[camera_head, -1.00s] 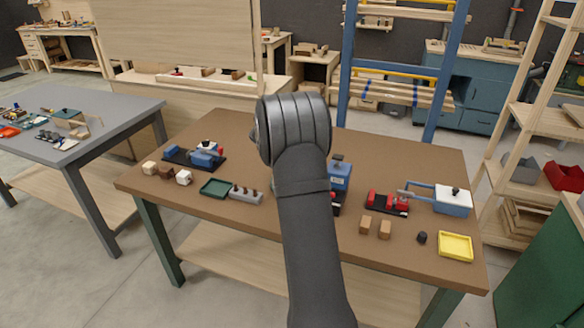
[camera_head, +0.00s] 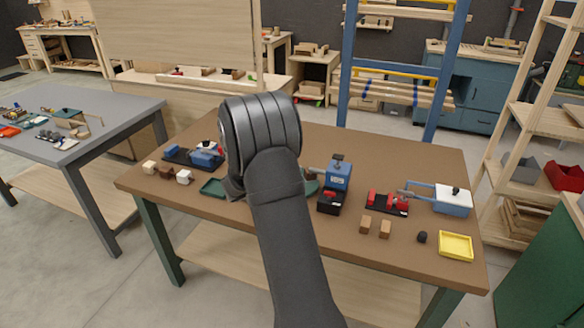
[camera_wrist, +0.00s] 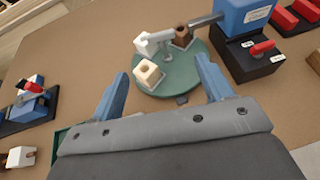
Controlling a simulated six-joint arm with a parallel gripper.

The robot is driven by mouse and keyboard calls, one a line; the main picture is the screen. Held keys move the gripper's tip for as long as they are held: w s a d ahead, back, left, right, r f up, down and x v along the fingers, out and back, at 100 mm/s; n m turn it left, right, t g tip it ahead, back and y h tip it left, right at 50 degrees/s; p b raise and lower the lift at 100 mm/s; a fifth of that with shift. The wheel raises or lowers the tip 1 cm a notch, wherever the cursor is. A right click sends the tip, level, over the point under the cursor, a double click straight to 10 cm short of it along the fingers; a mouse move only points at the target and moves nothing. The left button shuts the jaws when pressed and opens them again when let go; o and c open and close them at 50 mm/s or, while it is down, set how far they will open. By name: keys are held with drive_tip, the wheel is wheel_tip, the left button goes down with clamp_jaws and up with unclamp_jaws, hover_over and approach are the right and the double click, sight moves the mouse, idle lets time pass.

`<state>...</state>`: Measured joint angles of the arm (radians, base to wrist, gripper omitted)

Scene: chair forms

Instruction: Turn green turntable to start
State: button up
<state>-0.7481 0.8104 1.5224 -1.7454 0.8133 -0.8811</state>
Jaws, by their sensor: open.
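The green turntable (camera_wrist: 193,77) is a round disc in the wrist view, ahead of my gripper. On it stand a white block (camera_wrist: 146,43), a cream block with a hole (camera_wrist: 149,74) and a brown block (camera_wrist: 182,37). A small dark tab shows at its near edge. In the head view only a sliver of the turntable (camera_head: 312,187) shows right of my arm. My gripper (camera_wrist: 160,80) is open, its two blue fingers apart on either side of the turntable's near part, with nothing between them. In the head view my arm hides the gripper.
A blue machine (camera_wrist: 243,20) on a black base (camera_wrist: 249,60) with a red lever stands just right of the turntable. A blue device with a red part (camera_wrist: 30,103) is at left. A green tray (camera_head: 212,188) and a yellow tray (camera_head: 456,246) lie on the brown table (camera_head: 400,154).

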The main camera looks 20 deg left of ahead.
drive_tip(key=x, duration=1.2)
drive_tip(key=shift+w+d, duration=0.1)
drive_tip(key=shift+w, duration=0.25)
drive_tip(key=c, duration=1.4)
